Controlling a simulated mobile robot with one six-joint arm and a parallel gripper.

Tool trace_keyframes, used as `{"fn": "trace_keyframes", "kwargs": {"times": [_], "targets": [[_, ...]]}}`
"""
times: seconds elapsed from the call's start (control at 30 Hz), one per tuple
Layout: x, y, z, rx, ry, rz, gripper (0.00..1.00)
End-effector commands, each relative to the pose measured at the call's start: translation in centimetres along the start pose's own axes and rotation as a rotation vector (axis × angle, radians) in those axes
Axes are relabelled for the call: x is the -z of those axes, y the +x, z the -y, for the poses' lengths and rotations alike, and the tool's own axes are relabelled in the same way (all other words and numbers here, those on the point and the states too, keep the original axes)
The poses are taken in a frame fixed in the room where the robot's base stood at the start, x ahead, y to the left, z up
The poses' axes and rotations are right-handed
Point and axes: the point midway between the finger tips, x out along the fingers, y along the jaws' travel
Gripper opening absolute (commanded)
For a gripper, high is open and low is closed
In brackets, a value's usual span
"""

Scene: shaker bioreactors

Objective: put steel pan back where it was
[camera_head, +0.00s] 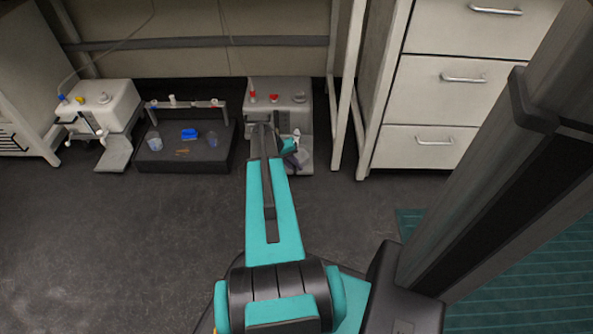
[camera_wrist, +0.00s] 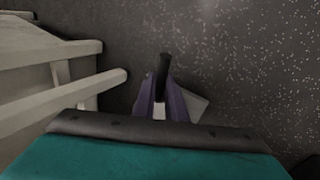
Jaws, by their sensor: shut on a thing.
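In the head view the pan cannot be told apart from the unit and gripper.
A black stand (camera_head: 155,160) with a rail, small cups and a blue item is left of the unit. Another white unit (camera_head: 115,103) stands further left. A drawer cabinet (camera_head: 440,90) and white table legs (camera_head: 343,125) are close on the right. The floor (camera_head: 120,240) in front is clear.

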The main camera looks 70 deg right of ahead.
Motion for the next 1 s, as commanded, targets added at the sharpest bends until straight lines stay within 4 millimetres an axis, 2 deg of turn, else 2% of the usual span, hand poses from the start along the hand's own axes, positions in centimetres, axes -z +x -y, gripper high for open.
{"fn": "trace_keyframes", "kwargs": {"times": [0.2,0.5,1.0], "targets": [[1.4,0.6,-0.4,0.000,0.002,0.000,0.00],[1.1,3.3,1.1,0.000,0.001,-0.001,0.00],[1.1,3.6,1.3,0.000,0.001,0.000,0.00]]}}
